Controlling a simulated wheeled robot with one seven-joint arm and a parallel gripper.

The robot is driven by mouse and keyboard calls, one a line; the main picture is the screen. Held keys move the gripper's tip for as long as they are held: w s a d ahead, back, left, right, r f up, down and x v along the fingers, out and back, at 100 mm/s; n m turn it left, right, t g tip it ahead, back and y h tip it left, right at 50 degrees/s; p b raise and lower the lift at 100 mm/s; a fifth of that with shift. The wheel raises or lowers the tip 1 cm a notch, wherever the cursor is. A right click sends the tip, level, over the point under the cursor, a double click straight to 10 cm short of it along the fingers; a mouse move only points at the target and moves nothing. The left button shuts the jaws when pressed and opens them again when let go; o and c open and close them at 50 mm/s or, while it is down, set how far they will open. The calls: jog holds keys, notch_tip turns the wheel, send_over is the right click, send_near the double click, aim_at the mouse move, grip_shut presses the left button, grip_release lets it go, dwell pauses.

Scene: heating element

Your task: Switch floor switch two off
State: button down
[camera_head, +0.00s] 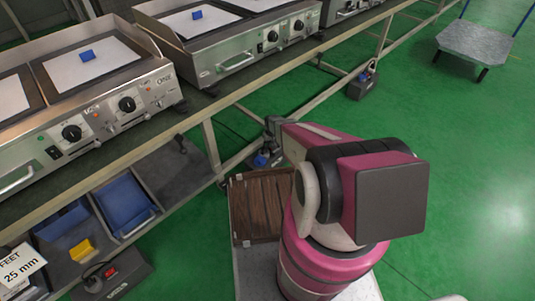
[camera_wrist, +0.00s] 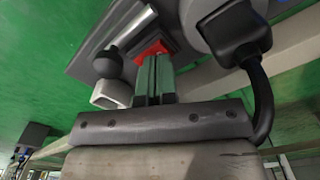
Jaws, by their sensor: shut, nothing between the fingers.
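In the wrist view a dark grey floor switch box (camera_wrist: 180,52) carries a red rocker switch (camera_wrist: 150,48) near the picture's top. My gripper (camera_wrist: 156,62) is shut and empty, its narrow fingertips right at the red rocker. They overlap its near edge in the picture; I cannot tell whether they touch. In the head view a floor switch box (camera_head: 265,158) lies under the bench edge at my arm's far end, mostly hidden. Other switch boxes are at the bottom left (camera_head: 125,280) and farther back (camera_head: 362,85). No number shows on any box.
A metal bench (camera_head: 150,137) with griddles (camera_head: 85,85) runs along the left, its legs and rails near my arm. Blue trays (camera_head: 124,204) sit on its lower shelf. A black cable (camera_wrist: 260,95) is beside my gripper. Green floor is free at right, with a cart (camera_head: 475,40) behind.

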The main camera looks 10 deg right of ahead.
jog(key=shift+f, duration=0.8)
dwell(0.4)
jog(key=shift+r, duration=3.55)
jog(key=s+r, duration=0.7)
jog(key=r, duration=0.4)
jog(key=s+r, duration=0.7)
jog(key=r, duration=0.4)
jog(key=s+r+m, duration=0.1)
jog(key=s+r, duration=0.6)
jog(key=r, duration=0.4)
jog(key=shift+s, duration=0.15)
